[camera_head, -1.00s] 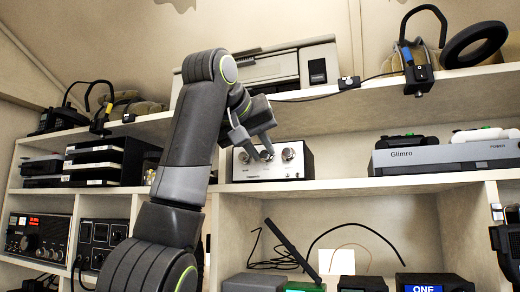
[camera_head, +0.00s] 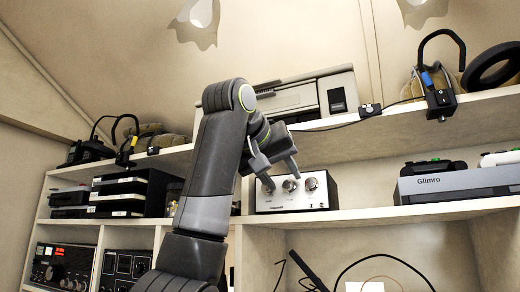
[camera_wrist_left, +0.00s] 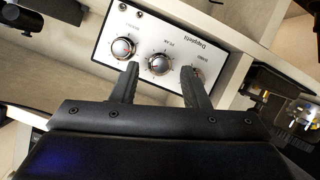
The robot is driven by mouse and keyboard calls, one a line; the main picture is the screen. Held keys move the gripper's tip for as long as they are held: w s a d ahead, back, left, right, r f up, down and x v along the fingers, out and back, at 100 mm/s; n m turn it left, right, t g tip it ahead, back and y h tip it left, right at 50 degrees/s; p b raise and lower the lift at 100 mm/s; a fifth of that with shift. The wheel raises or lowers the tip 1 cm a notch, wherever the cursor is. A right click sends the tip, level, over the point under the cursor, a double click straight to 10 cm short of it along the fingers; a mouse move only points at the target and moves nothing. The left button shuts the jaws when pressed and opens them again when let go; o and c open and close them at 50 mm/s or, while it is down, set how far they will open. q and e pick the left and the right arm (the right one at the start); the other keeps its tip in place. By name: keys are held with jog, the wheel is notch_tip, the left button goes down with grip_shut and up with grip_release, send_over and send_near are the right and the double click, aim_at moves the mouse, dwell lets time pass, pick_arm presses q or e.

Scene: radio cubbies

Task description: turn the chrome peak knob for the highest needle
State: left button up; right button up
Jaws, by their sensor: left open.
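A white-fronted tuner box (camera_head: 292,205) with a row of three chrome knobs stands on the middle shelf. The middle knob (camera_head: 290,185) appears to be the peak knob; in the left wrist view (camera_wrist_left: 158,63) small inverted lettering beside it seems to read PEAK. My left gripper (camera_head: 282,180) is open in front of the box. In the left wrist view its fingers (camera_wrist_left: 160,72) point at the panel, one on each side of the middle knob; I cannot tell if they touch it. The right finger partly covers the right knob (camera_wrist_left: 194,73). No needle is readable. My right gripper is not in view.
A grey Glimro console (camera_head: 458,182) stands to the right on the same shelf, with bare shelf between. Black stacked trays (camera_head: 135,190) are to the left. A clamp-mounted headset hanger (camera_head: 440,100) is on the upper shelf. Radios (camera_head: 62,265) fill the lower left cubbies.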

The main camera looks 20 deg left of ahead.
pick_arm(q)
jog(key=b+v, duration=0.4)
jog(key=v, duration=1.2)
jog(key=shift+s, duration=0.2)
jog(key=shift+a+r, duration=0.1)
dwell(0.8)
